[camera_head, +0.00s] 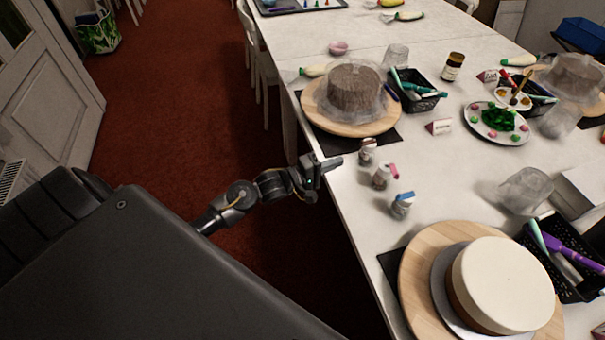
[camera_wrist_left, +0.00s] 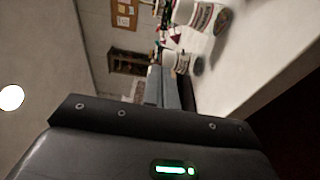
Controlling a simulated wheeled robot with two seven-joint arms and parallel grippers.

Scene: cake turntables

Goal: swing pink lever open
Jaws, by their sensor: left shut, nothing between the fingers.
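The pink lever (camera_head: 393,171) sits at the top right of a small white canister (camera_head: 381,180) near the left edge of the long table. My left gripper (camera_head: 338,162) is shut and empty, with its fingers pointing right at the table's edge. It is apart from the pink lever, with a gap to the left of it. In the left wrist view the shut fingers (camera_wrist_left: 164,88) point towards white containers (camera_wrist_left: 180,61), and I cannot make out the pink lever there. My right gripper is not in view.
A similar canister (camera_head: 367,150) stands close beyond the fingertips. One with a blue top (camera_head: 404,202) stands nearer me. A white cake (camera_head: 502,283) on a wooden turntable (camera_head: 424,246) is at the front, and a brown cake (camera_head: 355,89) is farther back. The table (camera_head: 450,175) is bare right of the canisters.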

